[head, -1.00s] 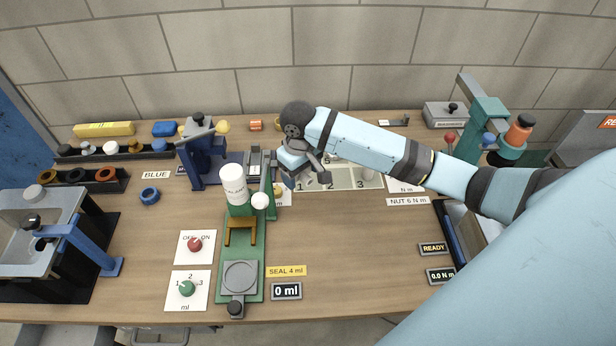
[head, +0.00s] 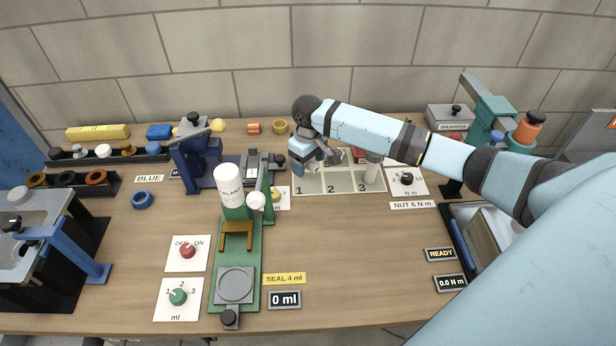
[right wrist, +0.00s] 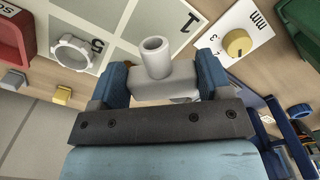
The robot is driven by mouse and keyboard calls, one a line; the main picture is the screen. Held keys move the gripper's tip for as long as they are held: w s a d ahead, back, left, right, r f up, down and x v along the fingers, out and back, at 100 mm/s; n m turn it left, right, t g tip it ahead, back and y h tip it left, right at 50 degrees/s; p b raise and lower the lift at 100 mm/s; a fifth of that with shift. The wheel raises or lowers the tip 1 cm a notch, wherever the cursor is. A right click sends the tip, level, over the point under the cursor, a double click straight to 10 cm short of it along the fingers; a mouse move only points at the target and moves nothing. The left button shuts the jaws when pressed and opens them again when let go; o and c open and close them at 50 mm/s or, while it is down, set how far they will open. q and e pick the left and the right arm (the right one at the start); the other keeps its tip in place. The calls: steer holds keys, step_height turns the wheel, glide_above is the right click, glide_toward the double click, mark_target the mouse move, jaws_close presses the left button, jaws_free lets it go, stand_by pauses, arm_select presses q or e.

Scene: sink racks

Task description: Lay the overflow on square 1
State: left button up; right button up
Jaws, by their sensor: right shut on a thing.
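My right gripper (head: 318,168) is over the left end of the pale numbered mat (head: 345,185), at square 1 (head: 303,183). In the right wrist view the gripper (right wrist: 163,85) is shut on the overflow (right wrist: 154,58), a light grey piece with a block-like body between the fingers and an open tube rising from it. The "1" of the mat (right wrist: 140,15) shows just beyond the tube. I cannot tell whether the overflow touches the mat. In the head view the gripper mostly hides the overflow. My left gripper is not in view.
A white ring nut (right wrist: 74,52) lies on square 5, and a pale cylinder (head: 371,174) stands on square 3. The green press (head: 238,265) with a white bottle (head: 230,185) is left of the mat. The front middle table is clear.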

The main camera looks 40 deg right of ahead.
mark_target(308, 183)
step_height(308, 183, down, 2)
steer(key=shift+f, duration=0.2)
step_height(308, 183, down, 4)
steer(key=shift+r, duration=0.1)
steer(key=o, duration=0.9)
steer(key=shift+r, duration=0.35)
step_height(308, 183, up, 11)
steer(key=shift+r, duration=0.2)
